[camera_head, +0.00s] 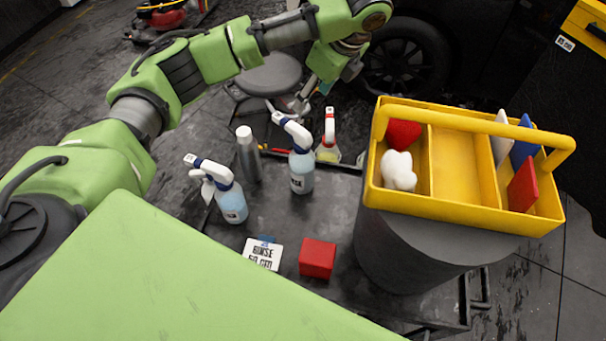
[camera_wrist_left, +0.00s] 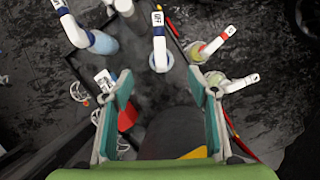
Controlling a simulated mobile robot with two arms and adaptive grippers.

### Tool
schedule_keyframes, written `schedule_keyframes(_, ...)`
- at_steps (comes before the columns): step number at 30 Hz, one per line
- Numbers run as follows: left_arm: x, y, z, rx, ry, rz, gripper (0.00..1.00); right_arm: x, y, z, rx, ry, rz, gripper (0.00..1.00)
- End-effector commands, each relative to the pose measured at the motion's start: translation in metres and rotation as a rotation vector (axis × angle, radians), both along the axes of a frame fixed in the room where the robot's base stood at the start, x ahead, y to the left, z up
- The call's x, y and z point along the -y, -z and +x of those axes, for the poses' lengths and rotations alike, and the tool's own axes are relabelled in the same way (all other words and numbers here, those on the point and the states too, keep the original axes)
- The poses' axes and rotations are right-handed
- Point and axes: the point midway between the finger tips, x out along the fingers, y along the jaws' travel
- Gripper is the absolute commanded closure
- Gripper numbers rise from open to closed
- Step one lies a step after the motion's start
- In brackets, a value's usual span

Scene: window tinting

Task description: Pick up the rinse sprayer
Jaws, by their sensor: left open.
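Two spray bottles of pale blue liquid with white heads and dark blue collars stand on the dark cart top: a left one (camera_head: 232,204) and a middle one (camera_head: 301,172). I cannot read their labels well enough to tell which is the rinse sprayer. A white card printed "RINSE" (camera_head: 262,254) lies in front of them. My left gripper (camera_wrist_left: 160,80) is open and empty, above and behind the bottles in the head view. In the left wrist view, a white spray head with a dark blue collar (camera_wrist_left: 158,45) shows just beyond the fingertips. My right gripper is out of view.
A sprayer with a red collar (camera_head: 328,148) and a grey bottle (camera_head: 248,155) stand close by. A red block (camera_head: 317,258) sits in front. A yellow caddy (camera_head: 461,214) stands on a dark drum at the right. A round stool (camera_head: 270,75) is behind.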

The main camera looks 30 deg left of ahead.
Motion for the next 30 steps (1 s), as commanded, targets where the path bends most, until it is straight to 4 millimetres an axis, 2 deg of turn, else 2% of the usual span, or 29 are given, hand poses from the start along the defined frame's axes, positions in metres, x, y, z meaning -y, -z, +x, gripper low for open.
schedule_keyframes(1, 0.000, 0.032, 0.000, -0.001, 0.000, 0.000, 0.46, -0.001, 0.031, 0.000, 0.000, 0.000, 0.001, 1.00)
schedule_keyframes(3, 0.000, 0.051, 0.000, 0.000, 0.000, 0.000, 0.46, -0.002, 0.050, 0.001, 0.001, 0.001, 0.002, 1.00)
schedule_keyframes(6, 0.000, 0.068, 0.000, 0.000, 0.000, 0.000, 0.46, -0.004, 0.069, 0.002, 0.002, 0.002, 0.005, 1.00)
schedule_keyframes(9, 0.000, 0.078, 0.000, 0.000, 0.000, 0.000, 0.46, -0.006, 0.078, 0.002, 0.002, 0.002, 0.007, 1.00)
schedule_keyframes(14, -0.003, 0.086, 0.000, -0.001, -0.001, 0.000, 0.46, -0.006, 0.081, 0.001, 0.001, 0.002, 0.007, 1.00)
schedule_keyframes(24, -0.026, 0.142, 0.006, -0.004, -0.002, 0.001, 0.46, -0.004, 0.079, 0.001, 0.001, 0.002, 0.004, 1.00)
schedule_keyframes(30, -0.032, 0.158, 0.008, -0.001, 0.000, 0.000, 0.46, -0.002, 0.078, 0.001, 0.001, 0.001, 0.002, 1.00)
